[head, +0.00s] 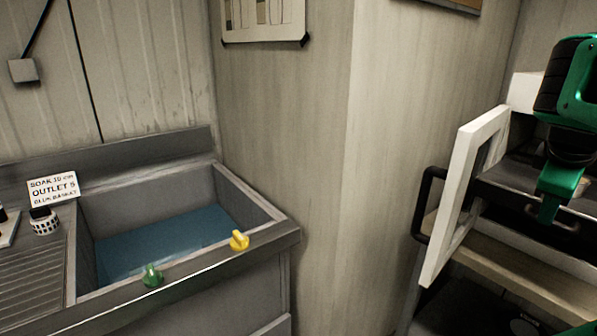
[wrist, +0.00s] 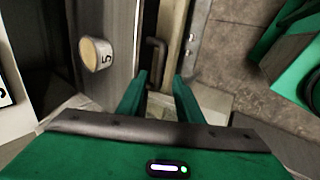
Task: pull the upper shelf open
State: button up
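The shelf unit stands at the right of the head view. A grey upper shelf (head: 515,190) lies above a pale wooden board (head: 525,268). A white upright frame (head: 466,190) stands at the unit's left end, with a black handle (head: 428,205) on its outer side. My green gripper (head: 548,212) points down over the upper shelf, right of the frame. A dark bar handle (wrist: 155,55) shows just beyond the fingertips; contact cannot be told.
A round knob marked 5 (wrist: 97,53) is left of the fingers in the wrist view. A sink with blue water (head: 170,240) and green and yellow taps stands at the left. A wall corner (head: 345,150) separates it from the shelf unit. Floor (wrist: 230,50) shows at the wrist view's right.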

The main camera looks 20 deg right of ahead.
jog(key=w+v, duration=0.1)
jog(key=v, duration=0.6)
jog(key=shift+s, duration=0.35)
jog(key=w+a+f+m+y, duration=0.3)
jog(key=a+f+m, duration=0.1)
jog(key=a+f, duration=0.5)
jog(key=w+a+f+m+g+y, duration=0.1)
jog(key=w+a+f+m+y, duration=0.2)
jog(key=a+f, duration=0.7)
notch_tip(320, 180, down, 3)
jog(key=shift+a+r+m+g+y, duration=0.1)
jog(key=shift+a+m+g+y, duration=0.2)
jog(key=shift+m, duration=0.7)
jog(key=shift+d, duration=0.2)
